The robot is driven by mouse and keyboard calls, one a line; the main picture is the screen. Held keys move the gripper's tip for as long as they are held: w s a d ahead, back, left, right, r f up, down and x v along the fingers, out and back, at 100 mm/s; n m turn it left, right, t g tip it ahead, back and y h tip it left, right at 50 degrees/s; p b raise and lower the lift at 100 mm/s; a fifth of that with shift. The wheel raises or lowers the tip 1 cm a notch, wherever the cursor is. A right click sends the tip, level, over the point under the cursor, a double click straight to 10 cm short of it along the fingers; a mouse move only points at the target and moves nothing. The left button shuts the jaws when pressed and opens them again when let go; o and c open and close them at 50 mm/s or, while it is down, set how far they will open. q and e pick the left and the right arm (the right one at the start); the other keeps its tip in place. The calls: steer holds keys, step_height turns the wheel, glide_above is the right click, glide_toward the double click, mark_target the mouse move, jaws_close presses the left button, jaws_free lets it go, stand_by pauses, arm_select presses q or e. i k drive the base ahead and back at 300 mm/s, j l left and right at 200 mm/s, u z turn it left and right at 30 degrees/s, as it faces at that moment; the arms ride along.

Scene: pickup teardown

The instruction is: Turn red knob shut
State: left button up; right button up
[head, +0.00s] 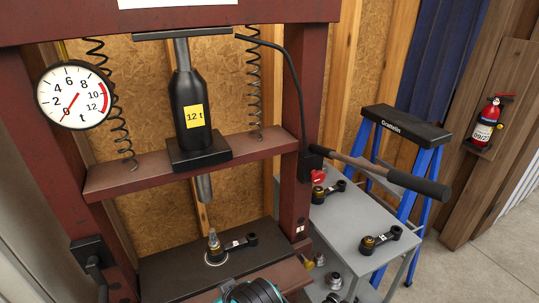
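The red knob (318,176) is small and sits low on the black pump block (315,158) on the right post of the press. A long pump handle (390,172) with a dark grip slopes down to the right from this block. The knob's exact turn position is too small to tell. No gripper fingers show in the head view. A rounded black and teal part shows at the bottom edge, and I cannot tell which arm it belongs to. Nothing is touching the knob.
The dark red press frame (302,205) carries a 12 t jack (187,112) and a round gauge (74,95) reading near 0. A grey cart (345,218) with black parts stands right, beside a blue stepladder (407,128). A fire extinguisher (486,124) hangs far right.

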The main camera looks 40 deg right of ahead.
mark_target(319, 176)
steer(key=z, duration=1.75)
